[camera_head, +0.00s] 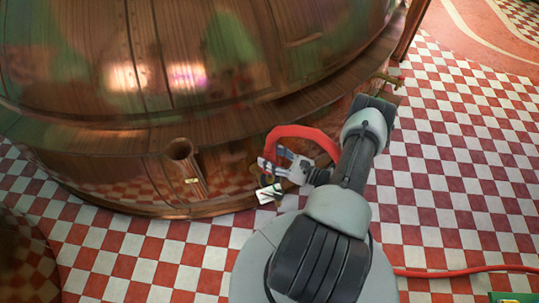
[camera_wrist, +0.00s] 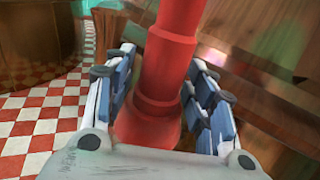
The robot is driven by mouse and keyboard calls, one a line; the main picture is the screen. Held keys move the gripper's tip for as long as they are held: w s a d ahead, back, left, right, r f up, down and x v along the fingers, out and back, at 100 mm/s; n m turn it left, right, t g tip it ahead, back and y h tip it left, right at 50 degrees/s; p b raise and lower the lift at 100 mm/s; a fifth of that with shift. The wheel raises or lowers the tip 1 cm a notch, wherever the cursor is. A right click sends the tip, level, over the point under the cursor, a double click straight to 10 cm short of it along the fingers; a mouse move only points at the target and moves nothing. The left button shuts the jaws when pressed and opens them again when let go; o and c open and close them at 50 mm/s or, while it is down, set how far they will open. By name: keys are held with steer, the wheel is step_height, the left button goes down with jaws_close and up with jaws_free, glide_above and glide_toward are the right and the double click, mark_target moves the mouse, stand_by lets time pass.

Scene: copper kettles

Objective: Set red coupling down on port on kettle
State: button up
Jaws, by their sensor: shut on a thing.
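The red coupling (camera_wrist: 165,65) runs between the two blue-padded fingers of my gripper (camera_wrist: 162,92), which is shut on it. In the head view a curved red length (camera_head: 298,133) arches over my gripper (camera_head: 270,177). The copper kettle (camera_head: 90,80) fills the upper left. An open, tilted pipe stub (camera_head: 181,150), which looks like the port, stands out from its lower wall. My gripper is to the right of this stub and apart from it, close to the kettle's side. The coupling's lower end is partly hidden by my gripper.
The kettle's protruding rim (camera_head: 230,112) overhangs its lower wall. A small brass tap (camera_head: 388,79) sticks out on the right. A red hose (camera_head: 455,271) lies on the checkered floor (camera_head: 450,170), which is mostly clear on the right. A dark rounded object (camera_head: 22,260) stands at lower left.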

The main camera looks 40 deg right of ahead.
mark_target(271, 177)
step_height(271, 177, down, 10)
steer(key=b, duration=0.7)
steer(key=shift+f, duration=0.1)
steer(key=shift+f, duration=0.3)
steer(key=o, duration=1.1)
steer(key=shift+s+a+f, duration=0.1)
steer(key=shift+s, duration=0.1)
steer(key=v, duration=1.1)
steer(key=shift+s+d+r, duration=0.3)
steer(key=shift+d, duration=0.1)
